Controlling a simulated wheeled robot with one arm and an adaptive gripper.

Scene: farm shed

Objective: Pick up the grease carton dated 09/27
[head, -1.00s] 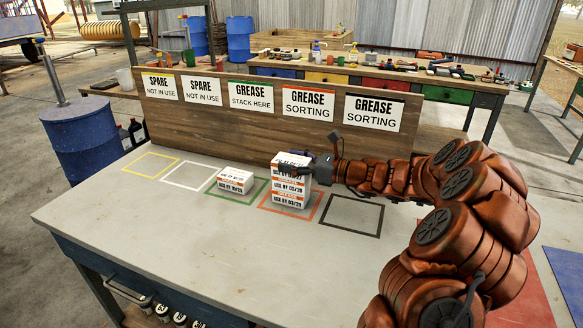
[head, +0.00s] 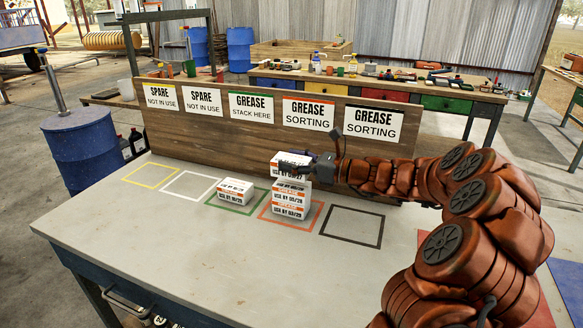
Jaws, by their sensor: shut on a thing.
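My gripper (head: 298,172) is shut on a white and orange grease carton (head: 290,159). Its label is partly covered by the fingers, but the end of the date looks like 27. The held carton is just above a stack of grease cartons (head: 291,199) in the orange square. The stack's lower labels read 05/29 and 03/29. A single carton (head: 235,192), its label reading 10/29, lies in the green square (head: 214,203) to the left.
The black square (head: 352,240) on the right and the white (head: 175,194) and yellow (head: 135,181) squares on the left are empty. A wooden board (head: 222,140) with signs stands along the bench's back edge. The bench front (head: 190,250) is clear.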

